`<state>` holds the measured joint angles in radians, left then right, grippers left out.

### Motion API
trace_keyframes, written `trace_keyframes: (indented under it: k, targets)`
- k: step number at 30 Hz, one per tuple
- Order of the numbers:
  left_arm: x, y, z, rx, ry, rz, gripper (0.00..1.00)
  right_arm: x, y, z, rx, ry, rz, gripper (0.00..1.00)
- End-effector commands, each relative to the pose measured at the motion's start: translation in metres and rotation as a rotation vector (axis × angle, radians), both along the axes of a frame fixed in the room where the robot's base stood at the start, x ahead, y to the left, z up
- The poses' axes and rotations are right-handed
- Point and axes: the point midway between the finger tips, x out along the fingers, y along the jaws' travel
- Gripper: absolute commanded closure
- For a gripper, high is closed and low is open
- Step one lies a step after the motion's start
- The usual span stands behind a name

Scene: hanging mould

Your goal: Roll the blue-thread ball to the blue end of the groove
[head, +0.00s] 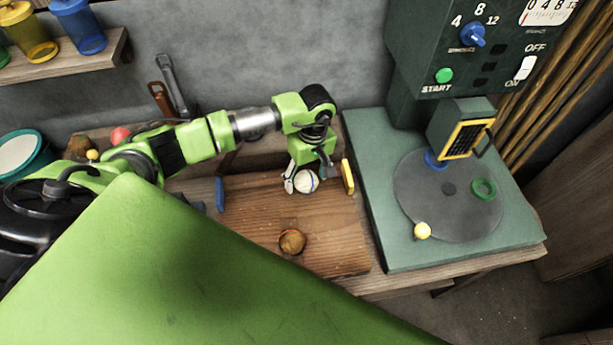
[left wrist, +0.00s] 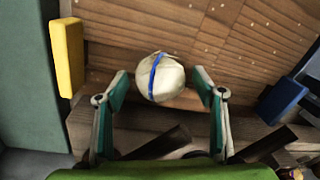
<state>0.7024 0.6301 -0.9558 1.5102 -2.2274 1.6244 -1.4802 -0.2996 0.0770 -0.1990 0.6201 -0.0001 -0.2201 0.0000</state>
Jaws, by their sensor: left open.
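The ball (head: 306,181) is white with a blue thread around it. It lies at the back of the wooden board (head: 250,215), between a blue end block (head: 220,194) at the left and a yellow end block (head: 348,176) at the right. My left gripper (head: 305,187) is open with its fingers on either side of the ball. In the left wrist view the ball (left wrist: 160,78) sits between the open fingertips, with a gap visible at each side. There the yellow block (left wrist: 67,56) is at the left and the blue block (left wrist: 282,100) at the right. My right gripper is not in view.
A brown ball (head: 292,242) lies on the front of the board. A green machine (head: 385,240) with a round plate, a yellow ball (head: 422,231) and a green ring (head: 484,189) stands at the right. Tools (head: 172,88) lean on the back wall. A large green surface covers the front left.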

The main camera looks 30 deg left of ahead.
Motion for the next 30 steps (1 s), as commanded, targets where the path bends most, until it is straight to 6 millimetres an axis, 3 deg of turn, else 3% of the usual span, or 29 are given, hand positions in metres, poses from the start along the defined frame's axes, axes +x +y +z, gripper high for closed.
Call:
trace_keyframes:
  k: [7, 21, 30]
  targets:
    - [0.001, -0.001, 0.009, -0.001, -0.002, 0.000, 0.37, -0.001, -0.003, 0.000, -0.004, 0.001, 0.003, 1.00]
    - [0.008, -0.004, 0.100, 0.001, -0.004, -0.001, 0.37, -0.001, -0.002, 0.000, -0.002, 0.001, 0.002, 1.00]
    - [0.009, -0.006, 0.120, 0.000, 0.000, 0.000, 0.37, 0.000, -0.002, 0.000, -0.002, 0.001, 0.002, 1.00]
